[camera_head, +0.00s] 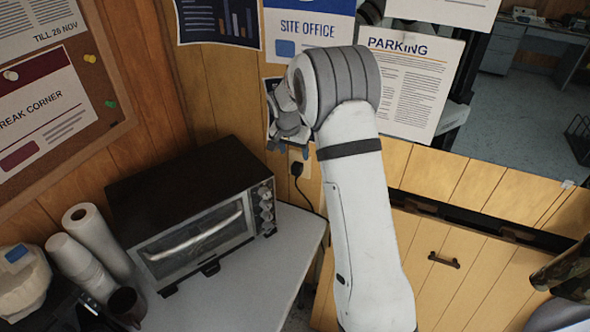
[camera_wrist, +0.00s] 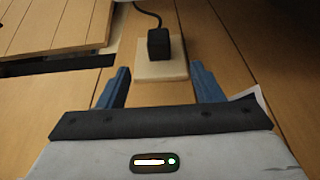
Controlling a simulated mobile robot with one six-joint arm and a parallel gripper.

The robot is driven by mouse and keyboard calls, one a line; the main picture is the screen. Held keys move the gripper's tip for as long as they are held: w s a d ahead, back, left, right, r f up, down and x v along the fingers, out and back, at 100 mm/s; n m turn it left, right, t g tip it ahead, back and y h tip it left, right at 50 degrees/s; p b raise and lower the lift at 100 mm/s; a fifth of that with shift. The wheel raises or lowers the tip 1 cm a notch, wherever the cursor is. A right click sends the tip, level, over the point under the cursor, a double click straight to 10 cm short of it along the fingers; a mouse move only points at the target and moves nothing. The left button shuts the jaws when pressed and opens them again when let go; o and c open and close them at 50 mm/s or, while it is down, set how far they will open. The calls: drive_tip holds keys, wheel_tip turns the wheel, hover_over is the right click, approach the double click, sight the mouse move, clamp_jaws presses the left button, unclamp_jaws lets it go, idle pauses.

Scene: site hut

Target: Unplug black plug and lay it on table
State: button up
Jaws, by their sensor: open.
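The black plug (camera_wrist: 159,43) sits in a pale wall socket plate (camera_wrist: 160,68) in the wrist view, its cord running off the top. In the head view the plug (camera_head: 297,169) shows on the wood wall just right of the toaster oven, with its cord hanging down. My gripper (camera_wrist: 158,80) is open and empty, its two blue fingers apart on either side of the plate's lower part, short of the plug in the picture. In the head view my gripper (camera_head: 250,145) is partly hidden by my wrist. The table (camera_head: 238,295) is light grey, with bare surface in front of the oven.
A black toaster oven (camera_head: 195,222) stands on the table close to the plug. Paper rolls or cups (camera_head: 85,262), a dark mug (camera_head: 126,306) and a white container (camera_head: 22,280) crowd the left. Posters (camera_head: 410,80) hang on the wall behind my arm.

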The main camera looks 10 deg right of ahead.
sight(297, 165)
drive_tip(key=b+x, duration=0.4)
drive_tip(key=x, duration=0.4)
drive_tip(key=shift+f, duration=0.25)
drive_tip(key=shift+d+b, duration=0.1)
drive_tip(key=shift+b, duration=0.7)
idle(0.6)
drive_tip(key=shift+r, duration=0.1)
clamp_jaws()
idle(0.6)
drive_tip(key=shift+s, duration=0.1)
drive_tip(key=s+a+b, duration=0.1)
drive_tip(key=s, duration=0.1)
drive_tip(key=s+a+b, duration=0.2)
drive_tip(key=shift+s+a, duration=0.3)
drive_tip(key=shift+s, duration=0.05)
idle(0.8)
